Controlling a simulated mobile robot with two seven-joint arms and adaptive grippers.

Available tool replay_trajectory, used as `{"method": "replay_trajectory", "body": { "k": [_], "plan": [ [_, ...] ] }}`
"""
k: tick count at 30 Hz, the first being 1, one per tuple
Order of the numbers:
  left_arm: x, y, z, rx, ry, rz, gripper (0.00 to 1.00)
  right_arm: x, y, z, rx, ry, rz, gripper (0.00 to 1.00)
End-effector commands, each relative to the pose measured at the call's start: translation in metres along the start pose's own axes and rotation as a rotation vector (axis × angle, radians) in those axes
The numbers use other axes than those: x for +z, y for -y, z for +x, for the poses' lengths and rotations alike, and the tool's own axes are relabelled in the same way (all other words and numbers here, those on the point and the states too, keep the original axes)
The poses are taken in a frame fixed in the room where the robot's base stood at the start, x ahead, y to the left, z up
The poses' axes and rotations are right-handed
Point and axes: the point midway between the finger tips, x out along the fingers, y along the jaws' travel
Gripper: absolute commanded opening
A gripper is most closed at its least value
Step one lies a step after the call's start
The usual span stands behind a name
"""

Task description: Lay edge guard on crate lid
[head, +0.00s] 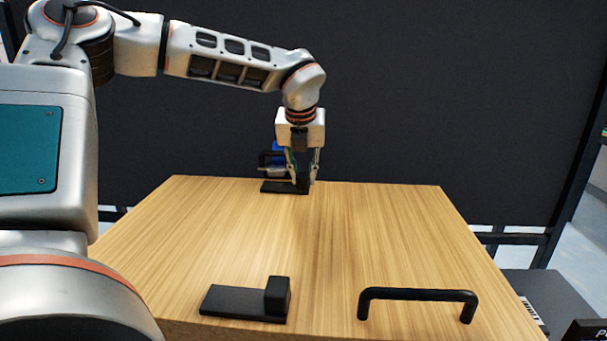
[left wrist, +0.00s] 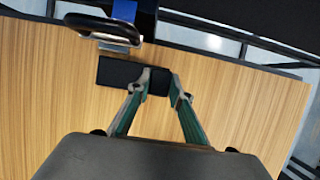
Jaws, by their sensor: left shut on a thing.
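The crate lid (head: 220,235) is the pale wood-grain top filling the middle of the head view. One black guard-like piece (head: 272,187), a flat plate, lies at the lid's far edge and also shows in the left wrist view (left wrist: 119,74). My left gripper (head: 304,182) points down there, its fingertips (left wrist: 163,84) closed on the dark raised end of that piece. The fingers hide part of it in the head view. A similar black piece (head: 240,301) with an upright block lies near the lid's front edge. My right gripper is not in view.
A black bar handle (head: 417,294) stands at the lid's front right. A blue and black item (head: 275,155) with a dark loop is just beyond the far edge, close to my left gripper. The lid's middle is clear.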

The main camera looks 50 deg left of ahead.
Motion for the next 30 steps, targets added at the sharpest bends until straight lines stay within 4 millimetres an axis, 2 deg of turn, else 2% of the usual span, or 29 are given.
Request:
{"method": "replay_trajectory", "body": {
  "k": [7,8,9,10,19,23,26,30],
  "plan": [
    [-0.001,0.000,0.004,0.002,-0.001,0.000,0.00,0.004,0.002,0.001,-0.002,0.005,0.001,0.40],
    [-0.001,0.000,0.003,0.002,-0.001,0.000,0.25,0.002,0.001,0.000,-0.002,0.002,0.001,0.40],
    [-0.001,0.000,0.003,0.001,-0.001,-0.001,0.36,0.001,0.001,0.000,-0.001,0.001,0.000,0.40],
    [-0.001,0.000,0.002,0.001,-0.001,-0.001,0.37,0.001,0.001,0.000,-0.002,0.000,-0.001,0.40],
    [-0.001,0.000,0.001,0.000,0.000,-0.001,0.37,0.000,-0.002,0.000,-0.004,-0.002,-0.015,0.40],
    [0.001,0.000,-0.006,-0.002,0.004,0.000,0.37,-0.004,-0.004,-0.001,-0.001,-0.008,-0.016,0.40],
    [0.002,0.000,-0.019,-0.001,0.005,-0.001,0.37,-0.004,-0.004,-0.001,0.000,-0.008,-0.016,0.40],
    [0.002,0.000,-0.049,-0.001,0.007,-0.001,0.37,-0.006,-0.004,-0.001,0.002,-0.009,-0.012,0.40]
  ]
}}
